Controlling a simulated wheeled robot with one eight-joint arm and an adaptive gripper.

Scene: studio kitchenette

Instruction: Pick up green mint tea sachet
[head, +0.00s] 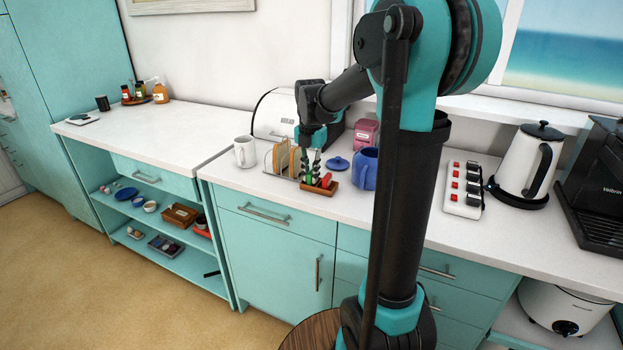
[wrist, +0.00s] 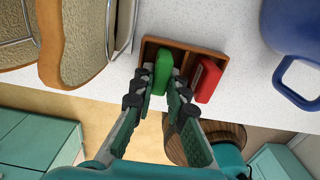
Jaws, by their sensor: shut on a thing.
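The green mint tea sachet (wrist: 163,66) stands in the left part of a small brown wooden box (wrist: 193,48) in the wrist view. My gripper (wrist: 162,78) is shut on it, one finger on each side. A red sachet (wrist: 205,82) stands in the right part of the box, just clear of my right finger. In the head view my gripper (head: 313,168) points down at the box (head: 331,189) on the counter. The green sachet is partly hidden by the fingers there.
A toast rack with bread slices (head: 281,160) stands close left of the box. A white mug (head: 245,152) is farther left. The counter's front edge is near the box.

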